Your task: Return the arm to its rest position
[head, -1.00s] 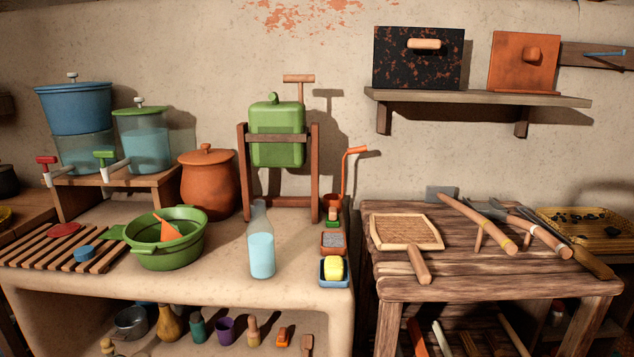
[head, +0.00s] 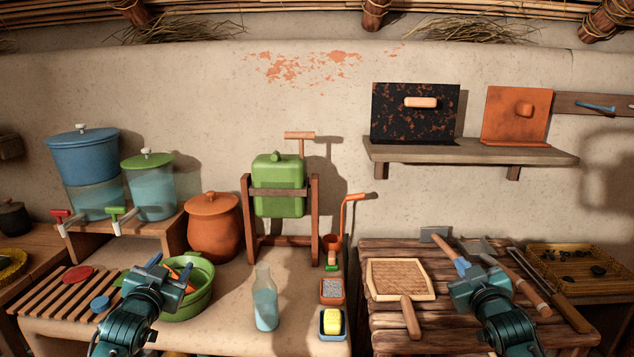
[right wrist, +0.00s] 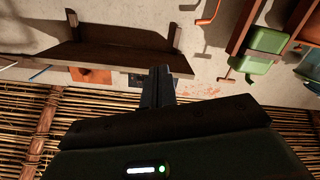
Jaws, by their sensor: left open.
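My left gripper (head: 170,267) is open in the head view. It is in front of the green bowl (head: 200,299) and hides part of it and of the orange piece in it. I see nothing held between its fingers. My right gripper (head: 475,266) is in front of the wooden table on the right, overlapping the rolling pins there in the picture. In the right wrist view its dark fingers (right wrist: 158,85) stand close together, with nothing seen between them. That view faces the wall, the shelf and the reed ceiling.
A glass bottle (head: 265,303) stands on the hearth counter between the grippers, with the green container in its wooden frame (head: 248,222) behind. A wall shelf (head: 470,153) holds two boards. A woven paddle (head: 402,281) lies on the right table.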

